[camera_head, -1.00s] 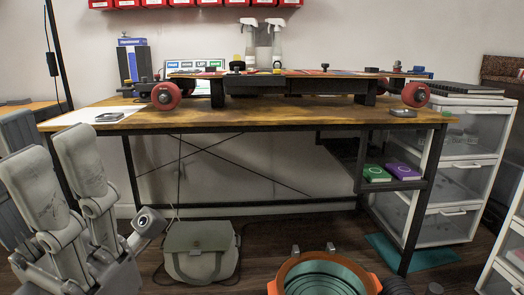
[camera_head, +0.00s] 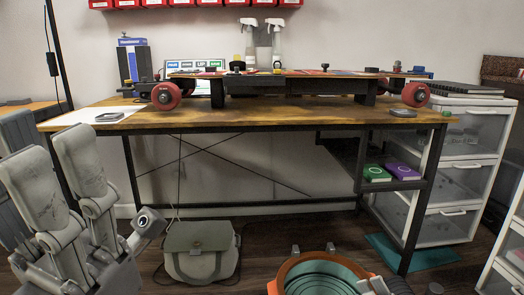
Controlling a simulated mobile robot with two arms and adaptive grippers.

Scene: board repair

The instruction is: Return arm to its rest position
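My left gripper (camera_head: 50,142) is at the lower left, close to the camera. Its two grey, scuffed fingers point up and stand apart, with nothing seen between them. A small round lens shows beside its base. It is in front of the table's left end and touches nothing that I can see. At the bottom edge, a small grey piece, probably of my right arm, overlaps the right side of an orange round container (camera_head: 278,275) with a teal inside. The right gripper's fingers are not visible.
A wooden workbench (camera_head: 290,121) spans the middle, carrying a board with red wheels (camera_head: 166,96). White drawers (camera_head: 468,145) stand at the right. Green and purple boxes (camera_head: 403,172) sit on the side shelf.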

